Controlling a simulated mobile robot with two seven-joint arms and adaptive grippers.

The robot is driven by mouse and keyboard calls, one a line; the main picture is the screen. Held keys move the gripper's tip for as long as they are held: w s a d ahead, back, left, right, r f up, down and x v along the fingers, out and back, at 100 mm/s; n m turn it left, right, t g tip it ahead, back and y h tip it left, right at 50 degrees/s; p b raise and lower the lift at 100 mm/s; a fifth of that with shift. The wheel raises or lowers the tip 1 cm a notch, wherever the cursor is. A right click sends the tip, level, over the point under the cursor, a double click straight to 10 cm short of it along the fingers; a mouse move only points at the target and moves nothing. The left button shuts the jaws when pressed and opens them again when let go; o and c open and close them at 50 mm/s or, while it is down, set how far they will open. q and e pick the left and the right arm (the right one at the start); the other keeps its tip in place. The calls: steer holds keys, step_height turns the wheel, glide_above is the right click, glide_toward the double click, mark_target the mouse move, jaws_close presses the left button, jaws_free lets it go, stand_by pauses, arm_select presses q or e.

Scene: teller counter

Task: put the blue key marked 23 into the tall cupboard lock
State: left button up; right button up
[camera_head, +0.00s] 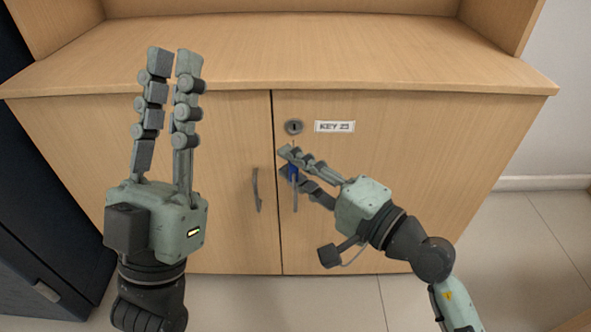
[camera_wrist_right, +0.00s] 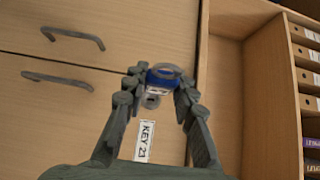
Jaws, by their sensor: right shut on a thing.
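The blue key (camera_head: 294,173) is between the fingers of my right gripper (camera_head: 286,161), which is shut on it. In the right wrist view the key's blue head (camera_wrist_right: 163,78) sits between the fingertips (camera_wrist_right: 158,88); its number is not readable. The round metal cupboard lock (camera_head: 294,127) is on the right door, left of a "KEY 23" label (camera_head: 334,127). In the head view the key is below the lock; in the wrist view it appears close to the lock (camera_wrist_right: 152,101). Whether they touch is unclear. My left gripper (camera_head: 174,62) is empty, its fingers slightly apart.
The wooden cupboard (camera_head: 430,150) has two doors and a clear top ledge (camera_head: 300,55). A grey handle (camera_head: 257,190) is on the left door, near the seam. A dark cabinet (camera_head: 50,200) stands at the left. Shelves with binders (camera_wrist_right: 305,75) show in the wrist view.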

steer(key=shift+w, duration=2.15)
steer(key=shift+w, duration=0.35)
stand_by(0.3)
steer(key=shift+w+b, duration=0.3)
stand_by(0.6)
steer(key=shift+w, duration=0.15)
stand_by(0.6)
steer(key=shift+w, duration=0.15)
stand_by(0.7)
steer(key=shift+w, duration=0.2)
stand_by(0.5)
